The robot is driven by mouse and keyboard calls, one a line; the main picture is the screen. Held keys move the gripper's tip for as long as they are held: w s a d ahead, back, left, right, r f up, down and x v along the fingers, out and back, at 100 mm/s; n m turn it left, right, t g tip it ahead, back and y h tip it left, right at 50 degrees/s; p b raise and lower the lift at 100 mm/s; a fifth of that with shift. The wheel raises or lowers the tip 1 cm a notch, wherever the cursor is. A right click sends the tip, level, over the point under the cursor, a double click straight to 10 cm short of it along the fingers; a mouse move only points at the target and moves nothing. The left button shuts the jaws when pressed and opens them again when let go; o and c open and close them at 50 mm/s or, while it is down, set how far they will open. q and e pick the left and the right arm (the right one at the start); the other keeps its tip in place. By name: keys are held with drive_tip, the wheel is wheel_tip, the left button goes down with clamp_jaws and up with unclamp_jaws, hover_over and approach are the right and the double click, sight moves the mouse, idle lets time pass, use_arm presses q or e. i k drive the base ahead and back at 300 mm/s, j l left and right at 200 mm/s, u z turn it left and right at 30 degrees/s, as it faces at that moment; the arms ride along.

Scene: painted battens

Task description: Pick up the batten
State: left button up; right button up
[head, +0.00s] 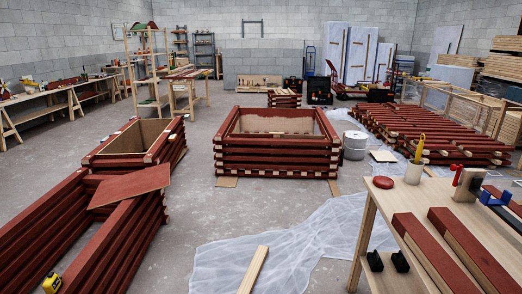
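A bare pale wood batten (253,270) lies on the floor at the bottom centre, partly over a clear plastic sheet (300,240); its near end is cut off by the picture edge. Two red-topped wooden lengths (432,250) and (472,250) lie side by side on the pale workbench (382,215) at the lower right. Many red battens (425,125) are laid out in a pile at the right. Neither of my grippers shows in the head view.
Red stacked timber frames stand at the left (110,240) and centre (275,150). A white bucket (355,145) stands on the floor. Grey floor between the frames is clear.

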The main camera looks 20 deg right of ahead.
sight(491, 276)
drive_tip(key=i+j+z, duration=0.15)
drive_tip(key=i+z, duration=0.2)
drive_tip(key=i, duration=1.05)
drive_tip(key=i+u, duration=0.3)
drive_tip(key=u, duration=0.15)
drive_tip(key=i+l+u, duration=0.2)
drive_tip(key=u, duration=8.1)
